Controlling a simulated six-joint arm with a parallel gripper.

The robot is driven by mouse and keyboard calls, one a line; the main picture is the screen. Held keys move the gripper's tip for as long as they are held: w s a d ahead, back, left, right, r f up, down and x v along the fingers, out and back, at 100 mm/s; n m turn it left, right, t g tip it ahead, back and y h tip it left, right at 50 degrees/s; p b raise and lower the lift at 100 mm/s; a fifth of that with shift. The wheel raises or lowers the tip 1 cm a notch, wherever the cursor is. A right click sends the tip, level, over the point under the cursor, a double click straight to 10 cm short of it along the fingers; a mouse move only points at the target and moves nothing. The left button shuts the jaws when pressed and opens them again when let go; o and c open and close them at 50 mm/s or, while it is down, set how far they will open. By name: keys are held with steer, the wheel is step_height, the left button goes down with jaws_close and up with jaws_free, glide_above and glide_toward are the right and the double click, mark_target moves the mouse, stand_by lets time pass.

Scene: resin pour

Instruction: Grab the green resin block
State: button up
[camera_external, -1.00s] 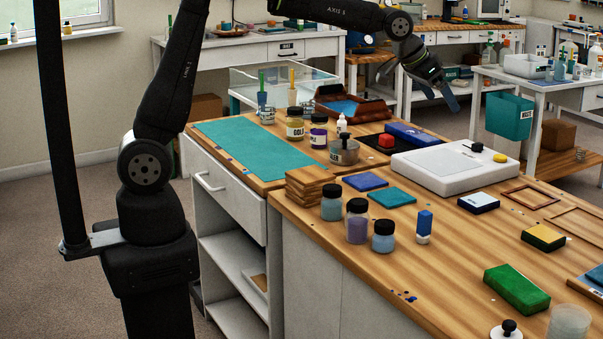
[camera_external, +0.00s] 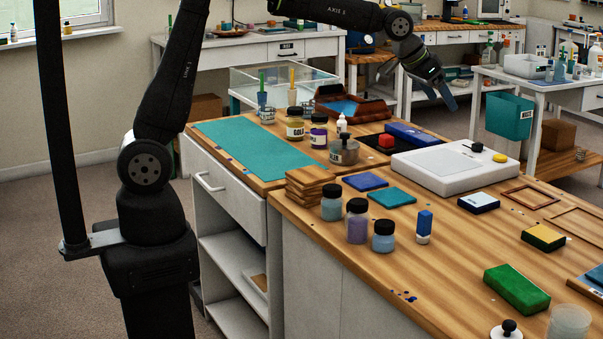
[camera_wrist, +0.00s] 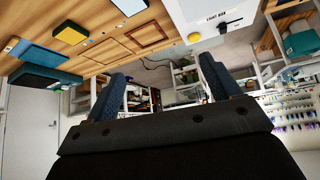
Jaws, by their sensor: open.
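The green resin block (camera_external: 516,289) is a bright green rectangular block lying flat on the near right part of the wooden bench. My gripper (camera_external: 441,94) is open and empty, raised above the far side of the bench and well away from the block. In the wrist view, the two dark fingers of my gripper (camera_wrist: 164,85) stand apart with nothing between them. I cannot make out the green resin block for certain in the wrist view; a dark green or teal block (camera_wrist: 45,77) shows there at the left.
A yellow-topped block (camera_external: 544,236) and a white-and-blue block (camera_external: 478,202) lie behind the green block. A clear cup (camera_external: 569,322) and a black-knobbed white piece (camera_external: 507,329) stand close in front. A white light box (camera_external: 442,168) and several jars occupy the bench further left.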

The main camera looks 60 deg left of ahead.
steer(key=s+d+f+m+g+h, duration=0.15)
steer(key=d+m, duration=0.25)
steer(key=d, duration=0.4)
steer(key=s+d+f+m+g, duration=0.1)
steer(key=d+f+m+g, duration=0.15)
steer(key=d, duration=0.55)
steer(key=m+g+h, duration=0.1)
steer(key=m+g, duration=0.3)
steer(key=m, duration=0.7)
glide_toward(517, 282)
steer(key=x, duration=0.2)
steer(key=shift+s+d+f, duration=0.1)
steer(key=shift+d+f, duration=0.15)
steer(key=shift+d, duration=0.05)
steer(key=shift+n, duration=0.25)
steer(key=shift+x, duration=3.3)
steer(key=shift+a, duration=0.2)
steer(key=c, duration=1.2)
